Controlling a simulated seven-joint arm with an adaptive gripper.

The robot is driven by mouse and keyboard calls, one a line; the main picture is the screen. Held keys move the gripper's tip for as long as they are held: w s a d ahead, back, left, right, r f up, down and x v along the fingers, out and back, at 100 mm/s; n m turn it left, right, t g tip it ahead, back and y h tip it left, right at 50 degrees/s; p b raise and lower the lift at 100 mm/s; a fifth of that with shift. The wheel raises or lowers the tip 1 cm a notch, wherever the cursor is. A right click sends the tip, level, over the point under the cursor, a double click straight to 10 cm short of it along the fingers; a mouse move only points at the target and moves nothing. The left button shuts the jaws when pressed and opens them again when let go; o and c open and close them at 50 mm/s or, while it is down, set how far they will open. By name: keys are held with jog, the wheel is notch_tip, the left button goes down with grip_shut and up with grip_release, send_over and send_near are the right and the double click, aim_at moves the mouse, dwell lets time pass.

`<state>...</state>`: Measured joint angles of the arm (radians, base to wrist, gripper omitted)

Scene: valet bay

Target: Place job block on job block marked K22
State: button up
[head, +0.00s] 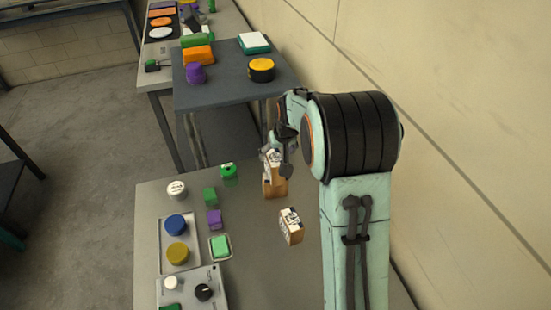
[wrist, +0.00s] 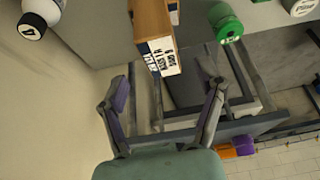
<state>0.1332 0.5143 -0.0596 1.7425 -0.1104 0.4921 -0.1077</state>
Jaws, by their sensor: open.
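A tan wooden job block (head: 275,185) stands upright on the near grey table, right below my gripper (head: 279,158). A second tan block (head: 291,228) with a white printed label stands nearer the camera, apart from the first. In the wrist view a tan block (wrist: 151,22) with a labelled end lies ahead of my gripper (wrist: 163,88), between the lines of its two fingers. The fingers are spread and empty. A small part of another tan piece shows beside that block. I cannot read a K22 mark on either block.
A tray (head: 164,237) holds blue and yellow discs. A wall rises at right.

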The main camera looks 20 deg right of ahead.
jog(key=s+a+r+g, duration=0.1)
jog(key=s+a+r, duration=0.3)
jog(key=s, duration=0.6)
jog(key=s+a+r+g, duration=0.1)
jog(key=s+a+r, duration=0.1)
jog(key=s+r, duration=0.5)
jog(key=s+a+f+g, duration=0.1)
jog(key=s+f, duration=0.1)
jog(key=s, duration=0.6)
jog(key=s+a+f+n+g, duration=0.1)
jog(key=s, duration=0.8)
jog(key=shift+f+g+y, duration=0.4)
